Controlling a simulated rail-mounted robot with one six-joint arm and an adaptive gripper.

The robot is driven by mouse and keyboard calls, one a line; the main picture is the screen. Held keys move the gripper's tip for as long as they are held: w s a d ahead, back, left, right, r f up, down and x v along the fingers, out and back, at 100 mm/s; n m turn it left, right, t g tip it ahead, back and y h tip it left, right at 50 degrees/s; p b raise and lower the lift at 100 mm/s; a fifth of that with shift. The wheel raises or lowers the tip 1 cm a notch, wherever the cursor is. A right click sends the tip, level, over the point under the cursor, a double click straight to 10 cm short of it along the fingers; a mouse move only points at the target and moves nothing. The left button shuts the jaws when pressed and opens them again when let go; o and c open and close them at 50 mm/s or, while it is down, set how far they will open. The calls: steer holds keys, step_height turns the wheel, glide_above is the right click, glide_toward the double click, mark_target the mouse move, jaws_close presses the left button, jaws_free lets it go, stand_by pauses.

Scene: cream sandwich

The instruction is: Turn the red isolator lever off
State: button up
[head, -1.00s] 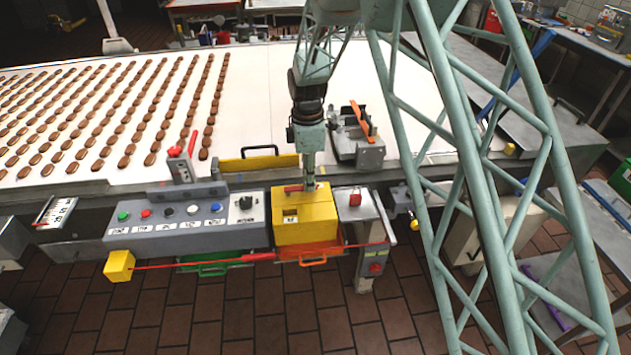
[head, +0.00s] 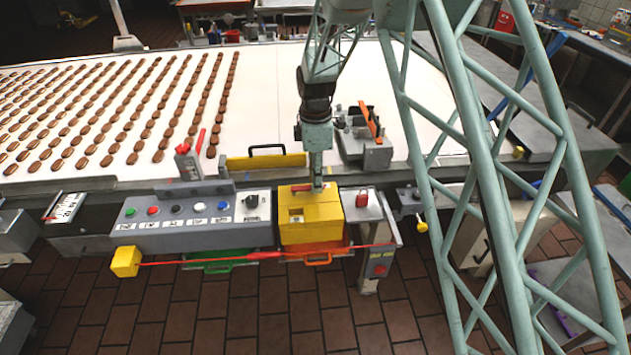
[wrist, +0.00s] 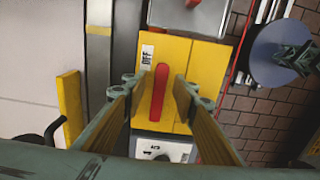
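The red isolator lever (head: 301,188) is on top of the yellow box (head: 312,222) at the right end of the control panel. My gripper (head: 318,186) points down at the box top, close to the lever. In the wrist view the red lever (wrist: 159,92) lies lengthwise in the picture on the yellow face, with a small white label (wrist: 147,54) beside its far end. My gripper (wrist: 157,84) is open, one finger on each side of the lever, with gaps visible. I cannot tell how deep the fingertips are.
The grey panel (head: 190,216) with several buttons and a dark knob (head: 251,201) adjoins the box on the left. A red button (head: 362,200) is close on the right. A yellow guard with a black handle (head: 265,161) stands behind. The conveyor (head: 275,100) carries rows of brown sandwiches.

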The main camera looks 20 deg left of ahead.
step_height(320, 180, up, 12)
steer(key=shift+f, duration=0.2)
stand_by(0.4)
stand_by(0.5)
steer(key=s+d+r+m+t+b, duration=0.15)
steer(key=s+d+r+m, duration=0.4)
steer(key=d, duration=0.55)
steer(key=s+d+r+m+b, duration=0.2)
steer(key=s+d+r, duration=0.55)
steer(key=d, duration=0.35)
steer(key=s+d+r+m+b, duration=0.1)
steer(key=s+d+r+m, duration=0.35)
steer(key=d+r, duration=0.5)
steer(key=s+d+f+m+t+b, duration=0.1)
steer(key=s+d+m, duration=0.4)
steer(key=s, duration=0.8)
steer(key=s+d+f+m+t, duration=0.1)
steer(key=s+d+m, duration=0.5)
steer(key=s+d, duration=0.5)
steer(key=shift+s+b, duration=0.4)
steer(key=shift+s, duration=1.05)
